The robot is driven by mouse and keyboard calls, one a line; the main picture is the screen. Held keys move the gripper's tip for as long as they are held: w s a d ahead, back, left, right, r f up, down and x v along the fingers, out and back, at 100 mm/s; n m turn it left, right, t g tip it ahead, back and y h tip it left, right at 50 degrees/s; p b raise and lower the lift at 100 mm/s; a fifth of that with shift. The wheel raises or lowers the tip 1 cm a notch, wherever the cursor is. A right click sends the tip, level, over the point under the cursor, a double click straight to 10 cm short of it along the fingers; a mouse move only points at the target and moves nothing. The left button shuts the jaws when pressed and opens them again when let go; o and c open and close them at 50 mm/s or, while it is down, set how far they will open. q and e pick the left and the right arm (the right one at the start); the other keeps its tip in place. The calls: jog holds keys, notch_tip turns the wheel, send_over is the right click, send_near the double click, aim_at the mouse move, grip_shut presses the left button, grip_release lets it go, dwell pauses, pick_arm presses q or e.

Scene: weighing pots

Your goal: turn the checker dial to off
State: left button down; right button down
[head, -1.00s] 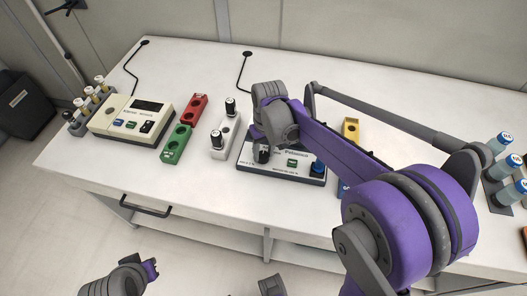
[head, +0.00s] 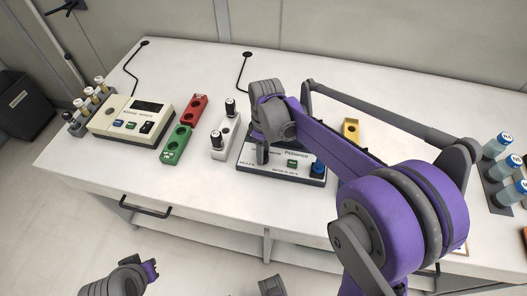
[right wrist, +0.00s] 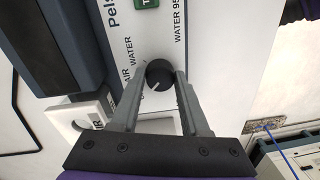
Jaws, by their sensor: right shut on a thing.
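The checker (head: 290,174) is a white box with a dark edge, a green display or key and a blue-topped part at its right end. Its black round dial (right wrist: 158,75) shows in the right wrist view, with a white mark pointing to the lower left. Printed labels "AIR", "WATER" and "WATER 95" surround the dial. My right gripper (head: 262,158) is over the checker's left part and hides the dial in the head view. In the right wrist view its fingers (right wrist: 160,84) are shut on the dial, one on each side.
A meter box (head: 131,119) stands left with a vial rack (head: 90,96). Red (head: 193,109) and green (head: 176,144) blocks and a white block with black-capped vials (head: 225,135) stand between. A yellow block (head: 351,129) is behind my right arm; blue-capped bottles (head: 497,145) are far right.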

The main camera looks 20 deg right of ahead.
dwell(0.3)
jog(key=shift+c, duration=2)
grip_release()
notch_tip(320, 180, up, 11)
jog(key=p, duration=0.1)
jog(key=shift+w+d, duration=0.2)
jog(key=shift+d, duration=0.05)
jog(key=shift+f, duration=0.1)
jog(key=s+a+f+m+t+p, duration=0.1)
jog(key=s+f+m+t+p, duration=0.1)
jog(key=s, duration=0.6)
jog(key=s+a+f+m+t+p, duration=0.2)
jog(key=s+m, duration=0.4)
jog(key=s, duration=0.3)
jog(key=shift+s+f+t, duration=0.25)
jog(key=shift+f+t, duration=0.15)
jog(key=shift+t, duration=0.5)
